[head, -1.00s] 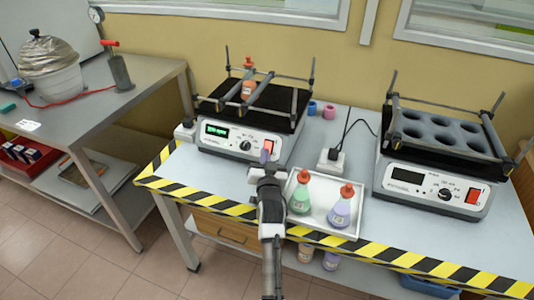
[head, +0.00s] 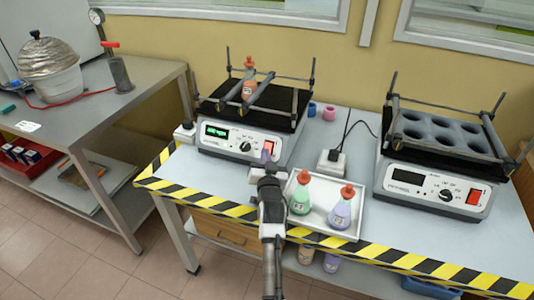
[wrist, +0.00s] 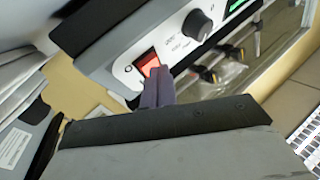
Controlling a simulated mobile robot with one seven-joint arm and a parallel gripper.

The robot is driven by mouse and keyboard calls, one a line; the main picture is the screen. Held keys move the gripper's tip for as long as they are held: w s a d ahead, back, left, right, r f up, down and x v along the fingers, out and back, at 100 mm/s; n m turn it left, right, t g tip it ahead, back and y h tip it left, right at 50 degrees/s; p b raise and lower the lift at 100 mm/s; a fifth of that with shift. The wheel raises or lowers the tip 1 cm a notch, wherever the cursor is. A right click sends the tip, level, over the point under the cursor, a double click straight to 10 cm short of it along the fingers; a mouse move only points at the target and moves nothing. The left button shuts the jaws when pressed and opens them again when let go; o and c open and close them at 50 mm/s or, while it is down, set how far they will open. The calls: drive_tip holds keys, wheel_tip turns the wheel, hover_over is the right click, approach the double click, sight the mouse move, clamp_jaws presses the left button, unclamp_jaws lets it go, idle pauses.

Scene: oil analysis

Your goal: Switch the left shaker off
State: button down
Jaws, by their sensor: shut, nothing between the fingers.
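The left shaker (head: 215,146) stands on the left part of the bench, its green display (head: 217,131) lit. Its red power switch (head: 268,146) is at the right end of the front panel, beside the black knob (head: 245,147). An orange-capped bottle (head: 249,88) is held between the bars on top. My gripper (head: 266,157) is shut and empty, its fingertips right at the switch. In the wrist view the fingers (wrist: 158,88) overlap the lower edge of the red switch (wrist: 147,62); I cannot tell whether they touch it.
The right shaker (head: 430,200) has a dark display and an empty bottle rack. A white tray (head: 350,228) with a green and a purple bottle (head: 341,211) lies close right of my gripper. A white power adapter (head: 331,162) and cable sit between the shakers.

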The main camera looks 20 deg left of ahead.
drive_tip(key=shift+w+f, duration=0.1)
drive_tip(key=shift+f, duration=0.2)
drive_tip(key=shift+s+r+p, duration=0.15)
drive_tip(key=shift+s+p, duration=0.5)
drive_tip(key=shift+p, duration=0.05)
drive_tip(key=shift+r, duration=0.15)
drive_tip(key=s+r+p, duration=0.1)
drive_tip(key=s+p, duration=0.1)
drive_tip(key=s+r+p, duration=0.2)
drive_tip(key=p, duration=0.1)
drive_tip(key=shift+a+p, duration=0.1)
drive_tip(key=shift+p, duration=0.25)
idle(0.3)
